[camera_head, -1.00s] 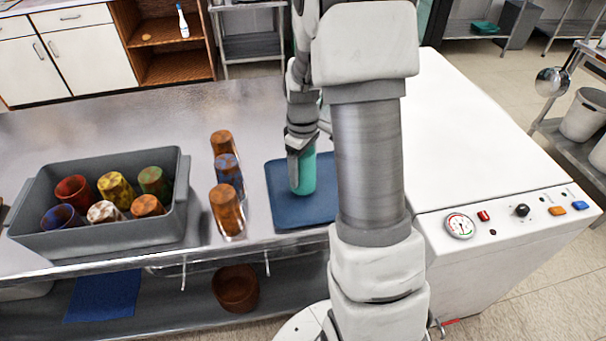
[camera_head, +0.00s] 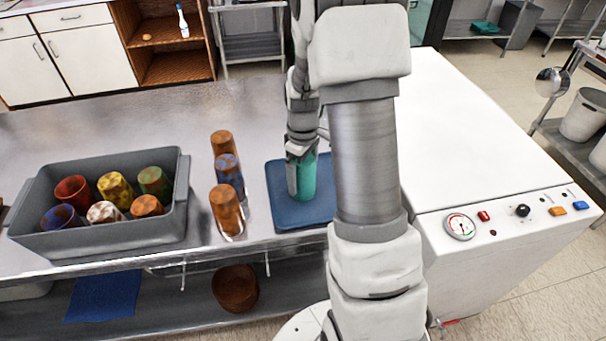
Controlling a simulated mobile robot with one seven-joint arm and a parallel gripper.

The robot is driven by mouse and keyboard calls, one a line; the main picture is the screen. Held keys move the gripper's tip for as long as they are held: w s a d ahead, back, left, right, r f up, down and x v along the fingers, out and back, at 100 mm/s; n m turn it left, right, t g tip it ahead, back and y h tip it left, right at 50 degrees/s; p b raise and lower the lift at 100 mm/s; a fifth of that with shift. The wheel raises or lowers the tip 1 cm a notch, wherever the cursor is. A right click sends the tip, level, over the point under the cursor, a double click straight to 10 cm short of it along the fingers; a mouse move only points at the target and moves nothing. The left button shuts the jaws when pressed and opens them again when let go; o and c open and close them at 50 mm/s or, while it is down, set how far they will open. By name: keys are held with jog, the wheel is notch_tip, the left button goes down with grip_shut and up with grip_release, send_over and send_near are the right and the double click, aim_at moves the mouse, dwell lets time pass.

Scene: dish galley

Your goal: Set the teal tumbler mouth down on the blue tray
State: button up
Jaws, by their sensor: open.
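The teal tumbler (camera_head: 307,180) stands upright on the blue tray (camera_head: 284,211); which end is its mouth I cannot tell. My gripper (camera_head: 299,172) is open at the tumbler, with one finger in front of its left side. The other finger is hidden, and my arm covers the right part of the tray.
A grey bin (camera_head: 95,238) with several coloured tumblers stands at the left of the steel counter (camera_head: 150,125). A row of three tumblers, orange (camera_head: 221,143), blue (camera_head: 229,172) and orange (camera_head: 226,209), stands left of the tray. A white machine (camera_head: 470,150) is at the right.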

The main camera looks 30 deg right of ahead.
notch_tip(320, 180, up, 12)
jog(key=shift+f+p, duration=0.2)
jog(key=shift+p, duration=0.25)
jog(key=s+a+r+m+t, duration=0.2)
jog(key=s+a+r, duration=0.4)
jog(key=s, duration=0.3)
jog(key=s+a+r+m+t, duration=0.3)
jog(key=s+a+r, duration=0.3)
jog(key=s, duration=0.3)
jog(key=shift+s+a+r+m+t, duration=0.2)
jog(key=shift+s+r+m+t, duration=0.1)
jog(key=shift+r+m, duration=0.15)
jog(key=shift+c, duration=0.3)
